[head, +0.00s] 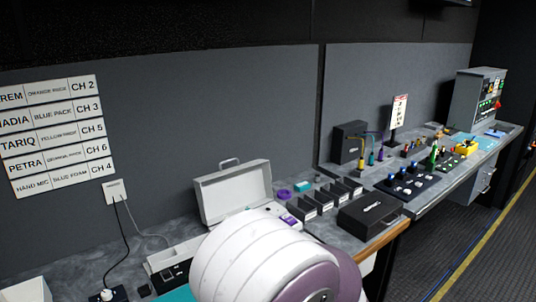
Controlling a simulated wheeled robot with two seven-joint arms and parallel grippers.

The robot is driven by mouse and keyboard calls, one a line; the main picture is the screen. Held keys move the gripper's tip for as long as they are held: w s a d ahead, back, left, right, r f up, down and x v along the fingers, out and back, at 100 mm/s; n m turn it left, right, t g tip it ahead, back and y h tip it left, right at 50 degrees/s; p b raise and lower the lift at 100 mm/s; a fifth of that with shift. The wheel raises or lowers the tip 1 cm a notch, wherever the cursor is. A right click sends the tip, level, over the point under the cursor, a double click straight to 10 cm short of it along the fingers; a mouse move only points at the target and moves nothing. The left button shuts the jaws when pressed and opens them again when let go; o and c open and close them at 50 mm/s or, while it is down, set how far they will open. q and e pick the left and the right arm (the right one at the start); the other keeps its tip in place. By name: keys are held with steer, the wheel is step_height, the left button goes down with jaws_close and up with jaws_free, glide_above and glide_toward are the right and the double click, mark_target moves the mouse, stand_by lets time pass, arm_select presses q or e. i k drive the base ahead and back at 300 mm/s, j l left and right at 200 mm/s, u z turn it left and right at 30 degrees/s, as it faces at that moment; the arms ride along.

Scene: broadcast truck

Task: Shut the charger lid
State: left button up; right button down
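A pale grey lid (232,193) with a carrying handle on its top edge stands upright, in the open position, on the counter near the wall panel. It looks like the charger lid. The charger body below and in front of it is mostly hidden behind a large white and mauve part of my own arm. A low pale edge with a dark slot (172,256) shows to the left of the arm. Neither of my grippers is in view.
Right of the lid stand several small dark open bins (325,203) and a flat black case (370,215). Farther right is a control desk (410,186) with knobs. At lower left, cables run from a wall outlet (116,190). A labelled channel board (57,135) hangs above.

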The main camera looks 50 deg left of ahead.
mark_target(228, 192)
steer(key=i+u, duration=0.25)
steer(key=i, duration=0.15)
steer(key=i+l+u, duration=0.1)
steer(key=i+u, duration=0.15)
steer(key=i, duration=0.2)
steer(key=i+l+u, duration=0.3)
steer(key=i+j, duration=0.1)
